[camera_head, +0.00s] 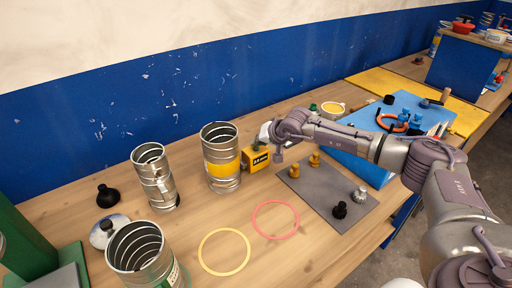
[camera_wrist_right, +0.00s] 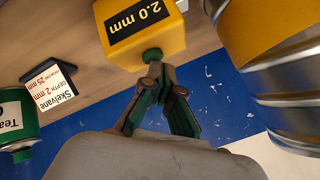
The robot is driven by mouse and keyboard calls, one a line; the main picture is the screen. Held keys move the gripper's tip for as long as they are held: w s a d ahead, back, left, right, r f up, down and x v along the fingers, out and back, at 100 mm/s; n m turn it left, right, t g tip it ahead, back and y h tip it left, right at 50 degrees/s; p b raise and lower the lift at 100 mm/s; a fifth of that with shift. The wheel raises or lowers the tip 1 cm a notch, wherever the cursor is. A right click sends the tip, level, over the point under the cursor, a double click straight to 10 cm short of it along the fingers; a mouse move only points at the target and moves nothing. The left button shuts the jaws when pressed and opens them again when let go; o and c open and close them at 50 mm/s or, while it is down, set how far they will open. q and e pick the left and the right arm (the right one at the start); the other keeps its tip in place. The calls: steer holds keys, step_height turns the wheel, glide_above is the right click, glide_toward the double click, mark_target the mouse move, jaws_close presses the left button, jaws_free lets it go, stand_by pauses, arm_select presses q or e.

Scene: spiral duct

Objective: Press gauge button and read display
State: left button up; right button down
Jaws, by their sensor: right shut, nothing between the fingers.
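The yellow gauge (camera_head: 256,159) stands on the wooden table beside a duct piece with a yellow band (camera_head: 221,157). In the right wrist view the gauge (camera_wrist_right: 170,22) appears upside down at the top, and its black panel (camera_wrist_right: 140,22) reads "2.0 mm". A green button (camera_wrist_right: 152,55) sticks out of the gauge. My right gripper (camera_wrist_right: 157,76) is shut and empty, with its fingertips at the button; they look to be touching it. In the head view the right gripper (camera_head: 260,141) is just above the gauge, partly hiding its top. My left gripper is out of view.
Metal duct pieces (camera_head: 155,178) stand to the left. A grey mat (camera_head: 318,203) with brass and dark fittings lies to the right. Yellow (camera_head: 224,270) and pink (camera_head: 292,232) rings lie in front. A small sign (camera_wrist_right: 50,88) and a green-capped container (camera_wrist_right: 18,125) are near the gripper.

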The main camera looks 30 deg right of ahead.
steer(key=shift+r, duration=0.8)
steer(key=shift+r+p, duration=0.1)
steer(key=shift+p, duration=0.2)
steer(key=shift+r+p, duration=1.15)
steer(key=shift+r, duration=1.25)
